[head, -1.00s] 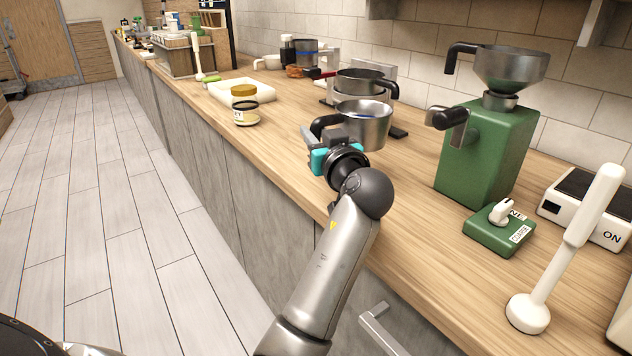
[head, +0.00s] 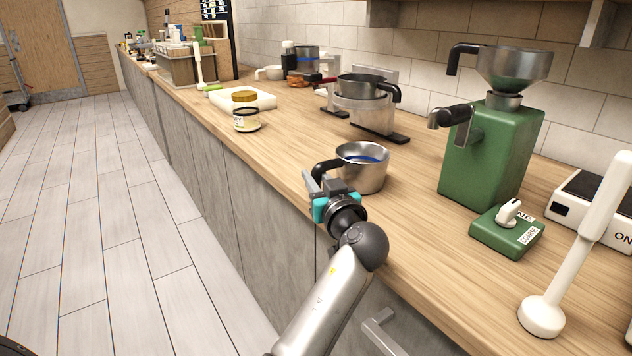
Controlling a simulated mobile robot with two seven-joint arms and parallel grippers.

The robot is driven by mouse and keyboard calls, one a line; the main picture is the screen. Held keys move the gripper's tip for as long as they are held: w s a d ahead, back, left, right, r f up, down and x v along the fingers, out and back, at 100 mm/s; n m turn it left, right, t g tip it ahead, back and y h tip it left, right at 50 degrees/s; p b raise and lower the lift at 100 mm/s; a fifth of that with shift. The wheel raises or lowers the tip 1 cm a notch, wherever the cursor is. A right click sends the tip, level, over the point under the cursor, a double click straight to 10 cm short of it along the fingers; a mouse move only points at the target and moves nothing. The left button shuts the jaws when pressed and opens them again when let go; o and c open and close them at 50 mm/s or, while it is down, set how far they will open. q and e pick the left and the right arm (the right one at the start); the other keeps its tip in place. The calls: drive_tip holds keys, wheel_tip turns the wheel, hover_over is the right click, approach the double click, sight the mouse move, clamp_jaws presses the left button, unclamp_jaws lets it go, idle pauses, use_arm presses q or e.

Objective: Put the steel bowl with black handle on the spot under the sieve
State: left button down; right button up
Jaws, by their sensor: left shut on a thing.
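A steel bowl (head: 371,177) with a black handle (head: 324,172) and a blue line inside is upright near the counter's front edge. My left gripper (head: 322,188) is shut on its black handle. I cannot tell whether the bowl's base touches the wood. Behind it, a second steel vessel (head: 361,88) with a black handle, which looks like the sieve, sits in a metal stand (head: 366,113) with dark feet. The spot under it is mostly hidden by the stand. My right gripper is not in view.
A green grinder (head: 490,155) with a steel hopper stands to the right, with a green switch box (head: 506,232) and white blender (head: 575,270) nearer. Bare wood separates bowl and stand.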

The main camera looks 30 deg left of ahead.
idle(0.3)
use_arm(q)
drive_tip(key=c, duration=0.7)
unclamp_jaws()
drive_tip(key=shift+f, duration=0.1)
